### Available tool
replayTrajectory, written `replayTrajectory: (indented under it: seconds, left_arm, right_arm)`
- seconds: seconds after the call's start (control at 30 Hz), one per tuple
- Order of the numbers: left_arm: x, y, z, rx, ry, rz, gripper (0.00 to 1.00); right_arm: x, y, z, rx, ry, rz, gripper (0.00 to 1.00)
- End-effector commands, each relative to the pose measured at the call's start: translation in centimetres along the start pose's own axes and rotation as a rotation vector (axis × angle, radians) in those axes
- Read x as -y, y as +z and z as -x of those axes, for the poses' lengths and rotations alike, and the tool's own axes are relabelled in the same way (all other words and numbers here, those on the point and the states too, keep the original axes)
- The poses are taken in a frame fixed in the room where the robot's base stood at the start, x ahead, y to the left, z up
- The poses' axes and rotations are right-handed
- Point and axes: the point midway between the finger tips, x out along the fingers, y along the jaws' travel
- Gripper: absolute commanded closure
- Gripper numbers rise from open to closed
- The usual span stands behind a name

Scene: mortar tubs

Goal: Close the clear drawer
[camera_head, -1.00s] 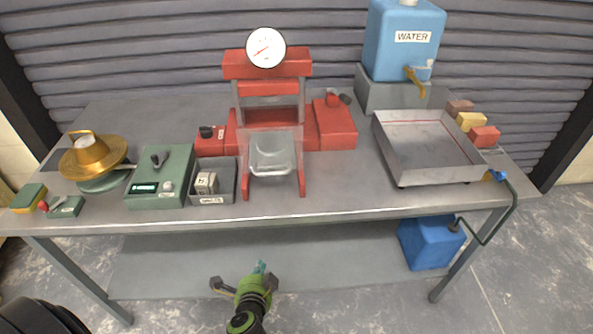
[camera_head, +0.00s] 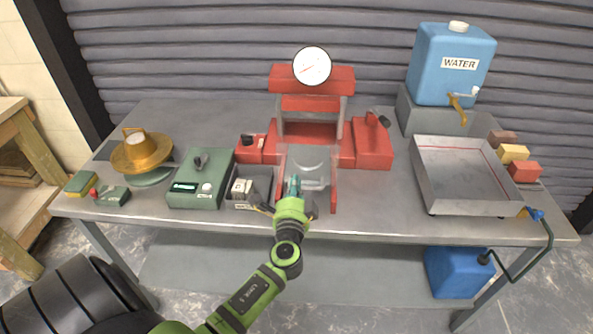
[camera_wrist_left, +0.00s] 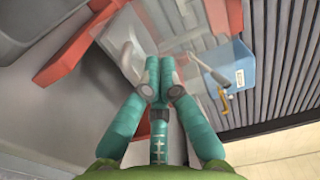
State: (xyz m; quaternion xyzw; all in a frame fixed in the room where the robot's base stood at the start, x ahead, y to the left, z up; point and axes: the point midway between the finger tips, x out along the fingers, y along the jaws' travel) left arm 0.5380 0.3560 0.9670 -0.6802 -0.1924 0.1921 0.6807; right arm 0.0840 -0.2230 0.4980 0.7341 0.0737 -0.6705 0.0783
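The clear drawer (camera_head: 318,160) is a see-through panel or box at the front of the red press (camera_head: 313,104), between its two red front legs. Its pale handle is partly covered by my gripper in the head view. The clear part also shows in the left wrist view (camera_wrist_left: 116,45), ahead and left of the fingers. My left gripper (camera_head: 294,183) is at the drawer's lower front, with its teal fingertips drawn together. The fingers also show in the left wrist view (camera_wrist_left: 160,68), with nothing visible between them. I cannot tell whether they touch the drawer. My right gripper is not in view.
A grey bin (camera_head: 262,181) and a green control box (camera_head: 202,178) stand left of the press. A brass-coloured flow table (camera_head: 142,153) is farther left. A metal tray (camera_head: 468,176) and a blue water tank (camera_head: 449,66) are at right.

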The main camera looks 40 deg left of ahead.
Motion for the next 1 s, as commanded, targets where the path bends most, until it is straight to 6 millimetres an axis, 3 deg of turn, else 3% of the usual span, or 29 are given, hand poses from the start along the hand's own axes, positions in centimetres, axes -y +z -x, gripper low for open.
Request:
replayTrajectory:
  seconds: [0.23, 0.7, 0.87, 1.0]
  left_arm:
    - [0.1, 0.0, -2.9, 0.0, 0.0, 0.0, 1.0]
    - [-0.1, 0.0, -3.5, -0.001, 0.001, 0.0, 1.0]
    - [-0.2, 0.0, -4.5, 0.0, -0.001, 0.002, 1.0]
    - [-0.4, 0.0, -7.0, 0.0, -0.004, 0.002, 1.0]
  right_arm:
    - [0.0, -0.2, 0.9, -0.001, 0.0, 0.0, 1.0]
    - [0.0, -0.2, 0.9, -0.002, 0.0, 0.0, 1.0]
    - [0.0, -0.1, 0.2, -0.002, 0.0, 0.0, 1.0]
    - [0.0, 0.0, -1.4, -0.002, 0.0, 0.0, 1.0]
